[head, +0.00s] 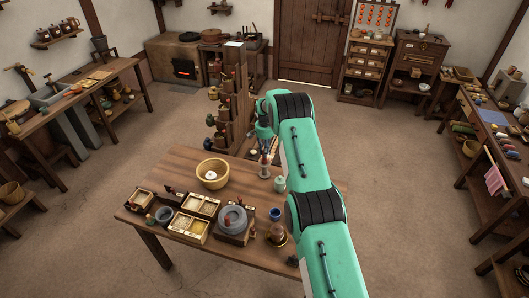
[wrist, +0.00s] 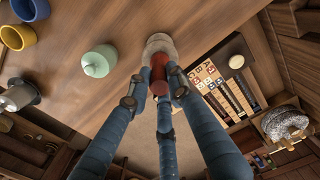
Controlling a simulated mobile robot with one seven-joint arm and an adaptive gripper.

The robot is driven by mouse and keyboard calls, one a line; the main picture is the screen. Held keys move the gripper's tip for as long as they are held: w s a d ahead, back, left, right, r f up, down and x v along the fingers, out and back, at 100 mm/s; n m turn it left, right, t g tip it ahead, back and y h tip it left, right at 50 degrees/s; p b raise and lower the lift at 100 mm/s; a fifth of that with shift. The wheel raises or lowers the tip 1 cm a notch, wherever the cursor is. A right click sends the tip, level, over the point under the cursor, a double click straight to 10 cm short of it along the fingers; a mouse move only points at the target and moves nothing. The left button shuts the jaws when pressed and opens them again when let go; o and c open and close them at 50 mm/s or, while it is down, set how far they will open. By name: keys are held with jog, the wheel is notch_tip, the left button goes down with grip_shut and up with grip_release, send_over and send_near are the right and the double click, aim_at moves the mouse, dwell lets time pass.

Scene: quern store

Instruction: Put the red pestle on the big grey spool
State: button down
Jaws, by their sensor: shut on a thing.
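The red pestle (wrist: 158,72) is between the fingers of my gripper (wrist: 160,84) in the wrist view, its far end over a pale grey round thing. That round thing, seemingly the big grey spool (wrist: 159,43), stands on the wooden table. In the head view my gripper (head: 265,147) points down above the table's far right part, with the red pestle (head: 265,158) under it and the grey spool (head: 264,172) directly below. My gripper is shut on the pestle. Whether the pestle touches the spool's top I cannot tell.
A pale green jar (head: 279,184) stands close to the spool, with a blue cup (head: 275,214) nearer. A wooden bowl (head: 213,174) is to the left; a grey quern (head: 233,219) and trays are in front. A lettered board (wrist: 222,88) lies right of the spool in the wrist view.

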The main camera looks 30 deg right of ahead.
jog(key=shift+f, duration=0.15)
jog(key=c, duration=1.6)
grip_release()
jog(key=shift+o, duration=0.2)
notch_tip(320, 180, up, 12)
jog(key=b, duration=0.1)
